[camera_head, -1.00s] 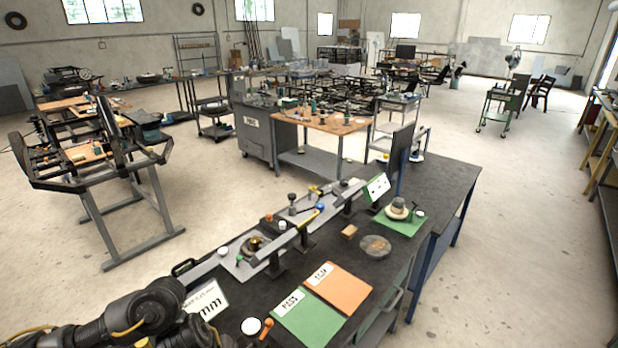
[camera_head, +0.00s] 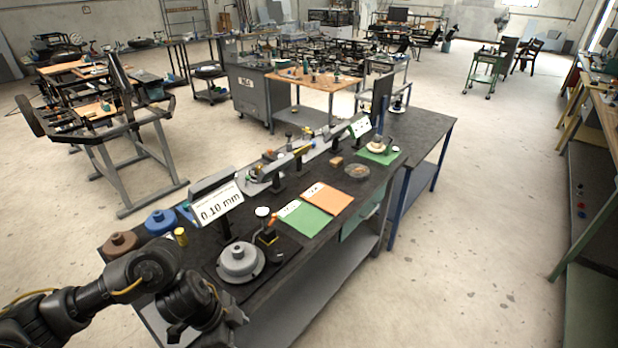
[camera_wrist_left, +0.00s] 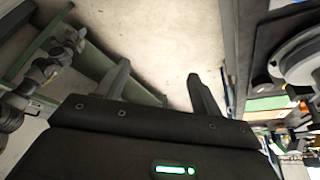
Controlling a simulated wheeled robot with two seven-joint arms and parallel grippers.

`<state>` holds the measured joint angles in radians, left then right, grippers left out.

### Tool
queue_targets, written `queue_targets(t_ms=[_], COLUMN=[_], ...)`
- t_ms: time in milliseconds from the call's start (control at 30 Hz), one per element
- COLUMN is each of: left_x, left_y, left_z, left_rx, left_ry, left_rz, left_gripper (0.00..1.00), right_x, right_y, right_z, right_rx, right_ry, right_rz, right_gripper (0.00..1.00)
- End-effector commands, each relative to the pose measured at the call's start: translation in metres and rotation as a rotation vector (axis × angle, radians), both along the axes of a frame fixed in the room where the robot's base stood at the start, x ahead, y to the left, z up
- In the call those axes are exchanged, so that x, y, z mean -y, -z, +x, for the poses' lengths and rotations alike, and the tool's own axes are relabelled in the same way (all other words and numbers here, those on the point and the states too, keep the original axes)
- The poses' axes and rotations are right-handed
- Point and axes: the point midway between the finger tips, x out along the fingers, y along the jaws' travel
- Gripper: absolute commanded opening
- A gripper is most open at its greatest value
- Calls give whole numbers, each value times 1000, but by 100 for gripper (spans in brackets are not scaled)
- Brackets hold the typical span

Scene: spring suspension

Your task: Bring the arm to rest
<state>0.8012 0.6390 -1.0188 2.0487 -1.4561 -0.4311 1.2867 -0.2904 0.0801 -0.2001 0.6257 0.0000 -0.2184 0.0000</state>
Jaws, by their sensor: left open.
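My left arm comes in from the lower left of the head view, and its wrist end, with my left gripper (camera_head: 222,318), is beside the bench's near left corner. Its fingers are hard to make out there. In the left wrist view the two fingers of my left gripper (camera_wrist_left: 158,74) stand apart with nothing between them, over pale floor.
The dark workbench (camera_head: 425,128) runs from lower left to upper right. It holds a grey round part (camera_head: 240,260), a 0.10 mm display (camera_head: 216,205), a blue part (camera_head: 160,222), a brown part (camera_head: 120,243), and green (camera_head: 303,222) and orange (camera_head: 328,198) sheets. Floor right of it is clear.

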Motion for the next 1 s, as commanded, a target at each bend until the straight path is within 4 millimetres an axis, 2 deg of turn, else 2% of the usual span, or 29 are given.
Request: queue_targets(t_ms=[100,200,367,467,567,667,767,800,867,900,967,1000], left_x=[17,30,52,65,73,73,57,47,29,16,-3,-16], left_y=[10,18,36,54,80,121,181,209,250,276,313,335], left_z=[5,11,23,35,47,58,57,51,34,20,-7,-28], left_rx=[-28,-45,-76,-92,-105,-112,-110,-108,-103,-100,-99,-101], left_ry=[-33,-63,-135,-204,-300,-433,-604,-676,-775,-835,-913,-957], left_rz=[-65,-117,-219,-295,-369,-431,-457,-451,-422,-396,-344,-305], left_gripper=[67,67,67,67,67,67,67,67,67,67,67,67], right_x=[1,1,1,1,1,1,1,1,1,1,1,1], right_y=[1,1,1,0,0,0,1,1,1,1,1,1], right_z=[-19,-26,-13,0,3,-2,-11,-15,-18,-18,-17,-16], right_rx=[-25,-34,-19,-2,2,-4,-16,-21,-24,-25,-24,-23], right_ry=[0,0,0,0,0,0,0,0,0,0,0,0], right_rz=[-1,-2,-2,-1,-1,-1,-1,-3,-2,-2,-2,-2], right_gripper=[0,0,0,0,0,0,0,0,0,0,0,0])
